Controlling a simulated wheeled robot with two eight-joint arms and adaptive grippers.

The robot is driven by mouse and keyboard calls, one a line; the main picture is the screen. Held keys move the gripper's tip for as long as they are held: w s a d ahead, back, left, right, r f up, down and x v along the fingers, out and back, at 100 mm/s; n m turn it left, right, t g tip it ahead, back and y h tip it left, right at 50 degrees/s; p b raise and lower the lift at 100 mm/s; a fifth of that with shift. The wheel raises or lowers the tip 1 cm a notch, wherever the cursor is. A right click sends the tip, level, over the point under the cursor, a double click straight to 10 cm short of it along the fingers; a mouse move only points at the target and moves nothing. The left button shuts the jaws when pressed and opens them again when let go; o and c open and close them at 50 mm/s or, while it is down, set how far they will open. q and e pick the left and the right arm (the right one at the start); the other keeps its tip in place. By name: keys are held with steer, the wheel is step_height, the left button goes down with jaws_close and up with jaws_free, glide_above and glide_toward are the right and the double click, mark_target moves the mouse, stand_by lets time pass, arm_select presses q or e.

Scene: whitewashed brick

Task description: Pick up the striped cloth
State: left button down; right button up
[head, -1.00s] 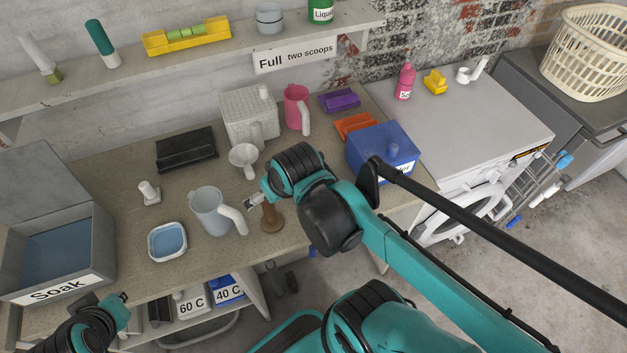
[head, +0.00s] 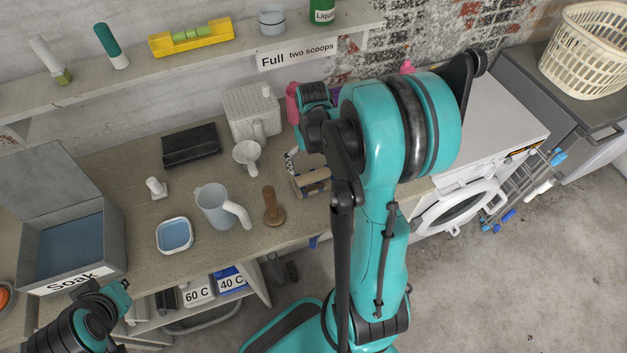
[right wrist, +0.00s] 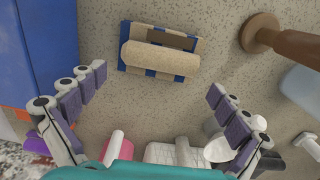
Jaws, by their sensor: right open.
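The striped cloth (right wrist: 160,52), blue and beige with a rounded beige roll along it, lies on the speckled worktop in the right wrist view. It shows partly in the head view (head: 314,181), where my right arm hides some of it. My right gripper (right wrist: 158,80) is open and empty above the worktop, its fingers spread wider than the cloth and apart from it. In the head view my right gripper (head: 302,162) is mostly hidden behind its own arm. My left gripper (head: 122,289) is at the bottom left, away from the cloth; its jaws are unclear.
A wooden-handled tool (head: 271,206) stands left of the cloth, with a jug (head: 214,207) beyond it. A blue box (right wrist: 45,50) stands close beside my right gripper in the wrist view. A white funnel (head: 246,154) and a woven basket (head: 250,106) stand behind.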

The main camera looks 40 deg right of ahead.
mark_target(314, 174)
steer(key=f+b, duration=0.1)
steer(key=f, duration=0.4)
steer(key=shift+s, duration=0.2)
steer(key=c, duration=0.8)
steer(key=shift+r, duration=0.15)
steer(key=shift+c, duration=0.2)
